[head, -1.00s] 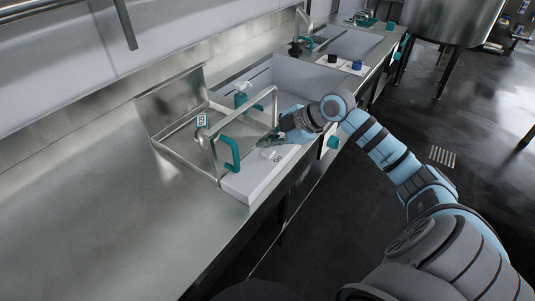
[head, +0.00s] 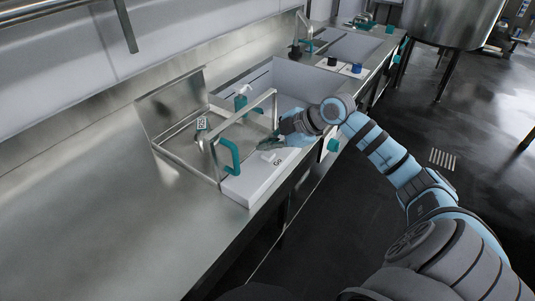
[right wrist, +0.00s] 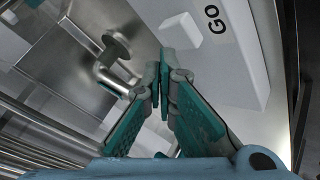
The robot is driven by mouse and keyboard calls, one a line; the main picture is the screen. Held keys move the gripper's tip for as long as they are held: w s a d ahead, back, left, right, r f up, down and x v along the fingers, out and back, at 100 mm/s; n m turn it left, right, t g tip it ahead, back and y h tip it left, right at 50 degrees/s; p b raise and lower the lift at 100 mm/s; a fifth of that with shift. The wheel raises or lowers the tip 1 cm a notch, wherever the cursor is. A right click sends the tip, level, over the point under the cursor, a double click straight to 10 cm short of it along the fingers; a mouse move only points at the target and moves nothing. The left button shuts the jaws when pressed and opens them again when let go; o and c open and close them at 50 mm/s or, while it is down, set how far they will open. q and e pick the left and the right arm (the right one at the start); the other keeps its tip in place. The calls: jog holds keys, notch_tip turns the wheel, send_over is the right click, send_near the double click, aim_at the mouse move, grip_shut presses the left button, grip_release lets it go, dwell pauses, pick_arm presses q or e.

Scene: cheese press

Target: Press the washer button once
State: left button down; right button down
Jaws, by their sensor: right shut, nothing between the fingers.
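The washer button is a small white raised block (head: 268,156) on a white panel (head: 245,189) at the front of the sink counter, with "Go" lettered beside it. In the right wrist view the button (right wrist: 182,31) lies just beyond my fingertips. My right gripper (head: 263,146) is shut and empty, its teal fingertips close to the button on its sink side. In the right wrist view the closed fingertips (right wrist: 166,58) show apart from the button in the picture; I cannot tell whether they touch the panel. My left gripper is out of view.
A metal frame with a teal handle (head: 230,156) stands just left of the panel. A white tray with dark and blue knobs (head: 344,67) lies farther back. The steel counter (head: 120,210) at left is bare.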

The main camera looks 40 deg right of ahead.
aim_at(268, 156)
jog(key=shift+f, duration=0.15)
jog(key=shift+f, duration=0.25)
jog(key=shift+f, duration=0.55)
dwell(0.8)
jog(key=shift+r+p, duration=0.95)
jog(key=shift+p, duration=0.15)
notch_tip(268, 156, up, 5)
jog(key=p, duration=0.5)
jog(key=shift+r+p, duration=0.1)
jog(key=shift+p, duration=0.3)
